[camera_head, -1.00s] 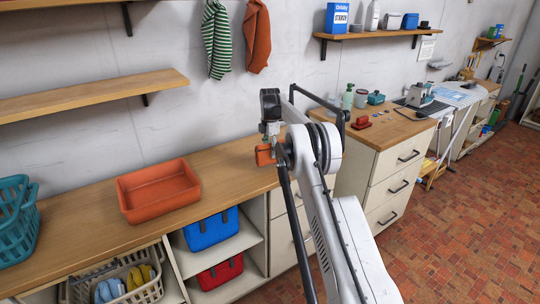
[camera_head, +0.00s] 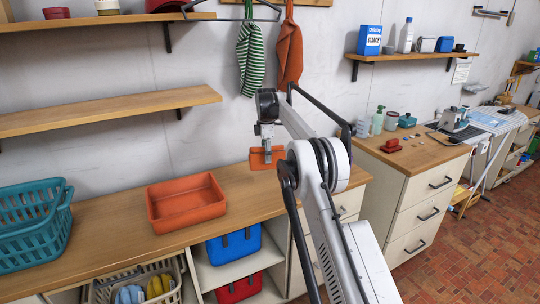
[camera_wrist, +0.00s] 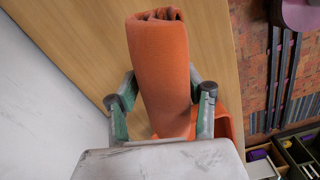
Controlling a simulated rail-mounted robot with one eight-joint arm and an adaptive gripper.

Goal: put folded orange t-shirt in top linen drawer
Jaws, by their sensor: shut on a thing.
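My gripper (camera_head: 267,150) is shut on the folded orange t-shirt (camera_head: 258,160) and holds it over the wooden counter, right of the orange basin. In the wrist view the t-shirt (camera_wrist: 160,70) is a thick orange roll between the two fingers (camera_wrist: 163,105). Part of its lower end is hidden by the gripper body. A light drawer front (camera_head: 350,200) under the counter's right end is partly hidden by my arm. A separate cabinet to the right has a shut top drawer (camera_head: 437,182) with a black handle. I cannot tell which one is the linen drawer.
An orange basin (camera_head: 187,203) and a teal basket (camera_head: 32,225) stand on the counter (camera_head: 115,228). Blue (camera_head: 234,245) and red (camera_head: 238,288) bins sit on shelves below. A striped green cloth (camera_head: 250,60) and a rust cloth (camera_head: 289,55) hang behind my arm.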

